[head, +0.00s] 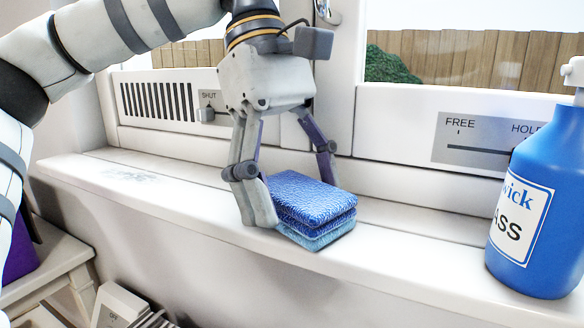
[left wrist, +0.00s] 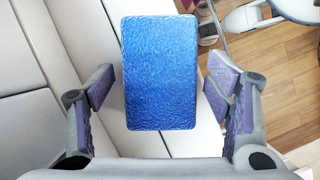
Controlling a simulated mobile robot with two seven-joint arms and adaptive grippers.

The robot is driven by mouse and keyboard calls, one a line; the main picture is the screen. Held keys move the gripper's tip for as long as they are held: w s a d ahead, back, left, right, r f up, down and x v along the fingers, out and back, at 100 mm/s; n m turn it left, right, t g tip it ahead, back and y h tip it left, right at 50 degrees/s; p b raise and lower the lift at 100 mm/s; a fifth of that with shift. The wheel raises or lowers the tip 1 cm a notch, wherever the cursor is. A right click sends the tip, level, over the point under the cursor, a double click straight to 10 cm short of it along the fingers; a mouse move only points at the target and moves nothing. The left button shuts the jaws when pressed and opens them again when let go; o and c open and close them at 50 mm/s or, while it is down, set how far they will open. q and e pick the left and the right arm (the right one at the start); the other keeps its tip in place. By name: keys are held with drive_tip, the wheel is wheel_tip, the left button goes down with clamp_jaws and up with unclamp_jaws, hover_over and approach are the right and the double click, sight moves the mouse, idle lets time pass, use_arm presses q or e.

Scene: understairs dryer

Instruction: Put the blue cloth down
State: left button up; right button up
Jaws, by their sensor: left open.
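The blue cloth (head: 308,200) is a folded, layered block with a lighter blue bottom layer. It rests on the white window sill (head: 190,205). My left gripper (head: 290,190) is above the sill with its fingers on either side of the cloth. In the left wrist view the cloth (left wrist: 160,72) lies between the two open fingers (left wrist: 160,92), with a gap on each side. My right gripper is not in view.
A blue bottle (head: 525,200) with a white label stands on the sill at the right. Behind the sill are the window frame, a vent (head: 157,101) and a FREE/HOLD slider panel (head: 487,140). The sill left of the gripper is clear apart from a grey smudge.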

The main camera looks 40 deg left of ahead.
use_arm(q)
drive_tip(key=shift+r, duration=0.1)
drive_tip(key=shift+r, duration=0.35)
drive_tip(key=p+v, duration=0.1)
drive_tip(key=v, duration=0.8)
drive_tip(key=shift+p+v, duration=0.95)
drive_tip(key=shift+v, duration=0.3)
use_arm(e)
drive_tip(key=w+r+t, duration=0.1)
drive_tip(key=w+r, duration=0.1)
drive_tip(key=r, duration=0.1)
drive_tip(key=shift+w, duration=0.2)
